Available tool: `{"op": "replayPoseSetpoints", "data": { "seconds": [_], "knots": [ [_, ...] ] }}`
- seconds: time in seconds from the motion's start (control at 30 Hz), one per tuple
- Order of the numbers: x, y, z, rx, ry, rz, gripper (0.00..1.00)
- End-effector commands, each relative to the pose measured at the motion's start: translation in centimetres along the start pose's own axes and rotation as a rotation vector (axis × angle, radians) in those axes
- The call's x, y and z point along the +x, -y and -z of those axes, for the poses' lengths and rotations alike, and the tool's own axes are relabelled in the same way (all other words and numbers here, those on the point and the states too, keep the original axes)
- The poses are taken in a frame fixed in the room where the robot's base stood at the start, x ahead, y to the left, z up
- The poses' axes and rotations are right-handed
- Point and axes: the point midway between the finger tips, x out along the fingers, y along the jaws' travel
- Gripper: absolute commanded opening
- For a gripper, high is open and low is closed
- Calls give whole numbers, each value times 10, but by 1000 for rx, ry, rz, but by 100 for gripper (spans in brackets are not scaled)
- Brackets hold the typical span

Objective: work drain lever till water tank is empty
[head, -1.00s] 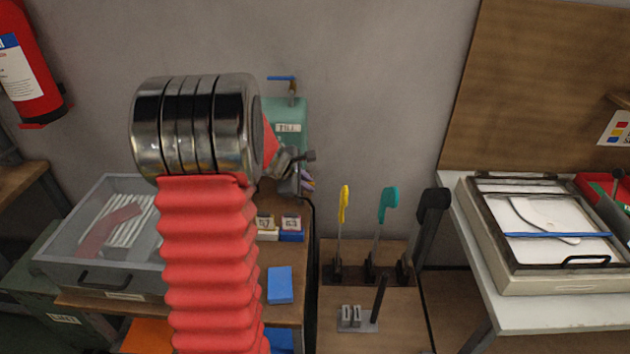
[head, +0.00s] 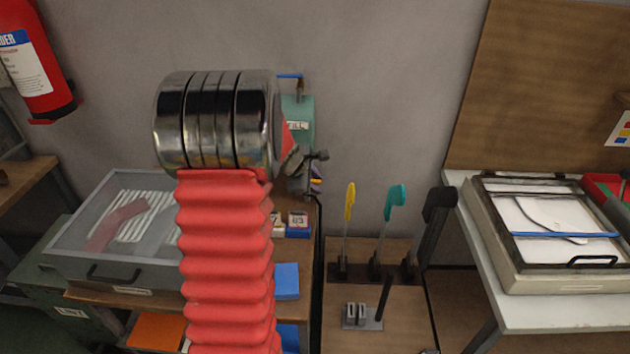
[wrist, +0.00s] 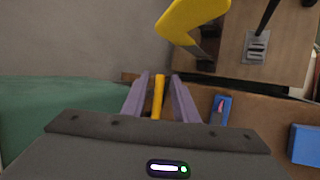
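The green water tank (head: 305,115) with a FILL label stands against the wall behind my arm, which hides much of it. A blue-handled tap is on its top. Its green side also shows at the left of the wrist view (wrist: 55,105). My gripper (head: 318,180) is beside the tank, small and partly hidden in the head view. In the wrist view its two purple fingers (wrist: 159,78) are apart. A slim yellow bar (wrist: 158,95), possibly the drain lever, lies between them, with a gap visible on each side. The water level is not visible.
Upright yellow (head: 349,203), teal (head: 394,203) and black (head: 436,208) handles stand on a wooden stand right of the tank. The yellow one looms near my fingers in the wrist view (wrist: 188,22).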

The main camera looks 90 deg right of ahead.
Motion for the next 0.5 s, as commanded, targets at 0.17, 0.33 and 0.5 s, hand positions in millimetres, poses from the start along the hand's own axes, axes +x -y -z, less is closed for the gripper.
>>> {"op": "replayPoseSetpoints", "data": {
  "seconds": [0.17,0.33,0.5],
  "knots": [
    [0,0,1,-1,-2,-1,29],
    [-3,0,2,-2,-3,-2,29],
    [-13,-1,2,0,-3,-3,29]
  ]
}}
